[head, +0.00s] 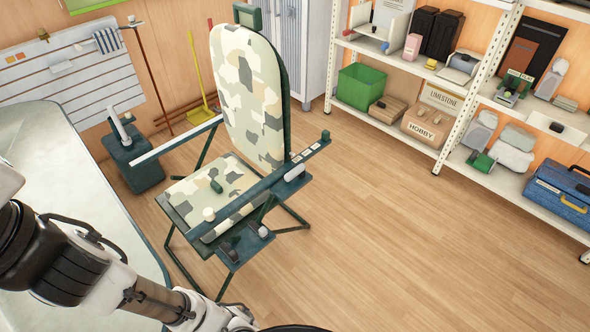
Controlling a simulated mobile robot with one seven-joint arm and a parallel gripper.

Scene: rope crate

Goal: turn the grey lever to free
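A chair with a camouflage seat and backrest (246,92) and a dark green frame stands mid-left in the head view. A dark green bar (262,187) runs slantwise across it, with several small pale labels too small to read. A short grey lever-like handle (295,173) sits on the bar's right part, below the labels. Small dark grey parts (263,232) sit on a bracket at the chair's front. I cannot tell for certain which is the grey lever, nor its setting. My arm enters at lower left; my gripper's fingers do not show.
A pale rounded surface (55,185) fills the left side. A dark green box with a light upright piece (138,170) stands behind it. Loaded white shelves (447,140) line the back right, with a green bin (361,88). The wooden floor right of the chair is clear.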

